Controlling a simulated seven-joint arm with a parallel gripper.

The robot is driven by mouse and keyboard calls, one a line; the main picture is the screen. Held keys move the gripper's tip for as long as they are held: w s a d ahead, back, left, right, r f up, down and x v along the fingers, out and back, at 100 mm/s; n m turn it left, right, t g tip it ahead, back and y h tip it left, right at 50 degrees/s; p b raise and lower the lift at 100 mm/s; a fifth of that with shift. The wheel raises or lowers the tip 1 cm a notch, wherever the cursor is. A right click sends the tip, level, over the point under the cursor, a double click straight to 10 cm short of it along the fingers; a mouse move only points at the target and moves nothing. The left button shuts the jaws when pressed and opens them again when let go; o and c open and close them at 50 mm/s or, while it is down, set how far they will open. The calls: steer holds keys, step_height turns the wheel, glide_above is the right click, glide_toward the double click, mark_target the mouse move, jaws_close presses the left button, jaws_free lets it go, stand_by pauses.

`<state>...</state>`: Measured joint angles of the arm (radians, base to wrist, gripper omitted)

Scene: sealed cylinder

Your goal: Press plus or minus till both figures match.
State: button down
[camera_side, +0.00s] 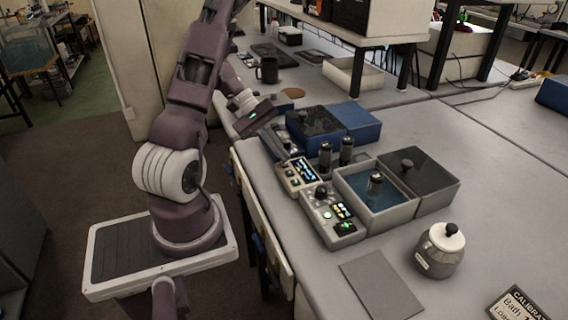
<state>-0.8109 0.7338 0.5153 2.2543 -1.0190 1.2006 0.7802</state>
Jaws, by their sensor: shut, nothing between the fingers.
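A light control box (299,175) with a lit display stands on the bench, and a second grey control box (334,215) with a black knob and small lit screens stands nearer the camera. The figures and any plus or minus marks are too small to read.
Two dark cylinders (325,157) stand behind. Blue boxes (356,120) are farther back. A white-lidded pot (440,250) stands front right.

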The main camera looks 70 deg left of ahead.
mark_target(281, 162)
steer(key=shift+f, duration=0.25)
steer(key=shift+r, duration=0.1)
stand_by(0.5)
steer(key=shift+r, duration=0.7)
steer(key=shift+r, duration=2.5)
stand_by(0.4)
step_height(281, 162, up, 4)
steer(key=shift+f, duration=0.1)
